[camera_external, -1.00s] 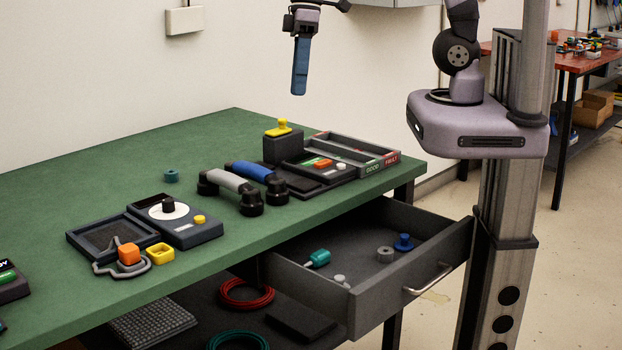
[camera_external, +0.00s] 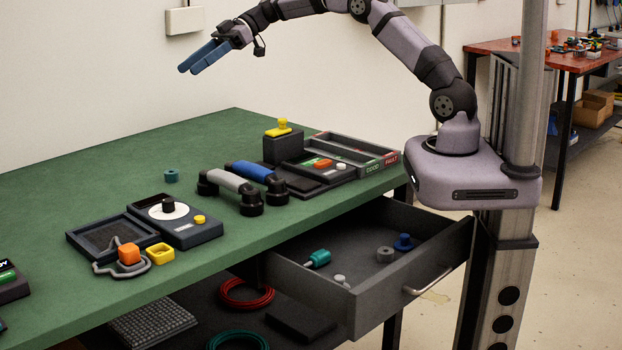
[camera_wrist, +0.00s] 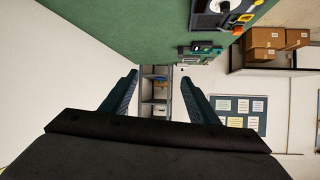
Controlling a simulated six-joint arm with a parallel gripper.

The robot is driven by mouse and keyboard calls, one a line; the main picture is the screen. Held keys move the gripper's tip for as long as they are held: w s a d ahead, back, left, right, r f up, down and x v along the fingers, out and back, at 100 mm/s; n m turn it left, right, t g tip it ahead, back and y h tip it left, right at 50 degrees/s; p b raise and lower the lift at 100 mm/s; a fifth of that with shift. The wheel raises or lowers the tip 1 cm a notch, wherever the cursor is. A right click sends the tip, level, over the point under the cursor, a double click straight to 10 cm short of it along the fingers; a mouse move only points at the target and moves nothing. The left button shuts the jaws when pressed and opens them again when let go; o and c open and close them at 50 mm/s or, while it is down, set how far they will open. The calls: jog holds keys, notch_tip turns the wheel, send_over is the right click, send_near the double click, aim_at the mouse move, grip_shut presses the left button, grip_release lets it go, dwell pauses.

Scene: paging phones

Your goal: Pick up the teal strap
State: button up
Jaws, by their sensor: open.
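A teal looped cord or band (camera_external: 237,334) lies on the lower shelf under the green table, cut off by the bottom edge of the external view; it may be the teal strap. Other teal items are a small ring (camera_external: 171,175) on the tabletop and a plug-like piece (camera_external: 319,258) in the open drawer. My gripper (camera_external: 188,70) is open and empty, high above the back of the table, far from all of these. In the wrist view its two blue fingers (camera_wrist: 158,88) stand apart with nothing between them.
The open drawer (camera_external: 312,291) juts out from the table's right front, above the lower shelf. A red loop (camera_external: 246,294), a grey mesh panel (camera_external: 151,318) and a dark flat block (camera_external: 300,321) share that shelf. The tabletop's back left (camera_external: 100,190) is clear.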

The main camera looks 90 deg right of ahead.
jog(key=d+t, duration=0.1)
jog(key=d, duration=0.3)
send_near(172, 171)
jog(key=shift+w+a+f+n+b, duration=0.2)
jog(key=shift+w+a+n+b, duration=0.15)
jog(key=shift+a+n+b, duration=0.05)
jog(key=shift+p+x, duration=1.3)
jog(key=shift+x, duration=2.35)
jog(key=c, duration=1.1)
